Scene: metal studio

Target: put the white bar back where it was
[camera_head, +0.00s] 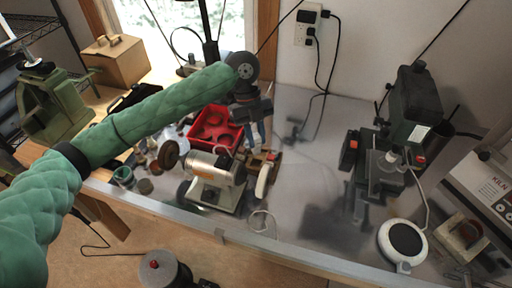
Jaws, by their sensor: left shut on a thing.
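My left arm, in a green quilted sleeve, reaches in from the left over the workbench. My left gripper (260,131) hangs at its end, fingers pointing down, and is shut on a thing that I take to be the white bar. I cannot tell whether the held thing touches anything. My right gripper is not in view.
A red tray (212,130) is left of the gripper. A dark upright machine (412,105) and a white round-topped device (403,241) are at the right. The grey bench top (310,165) between is mostly free.

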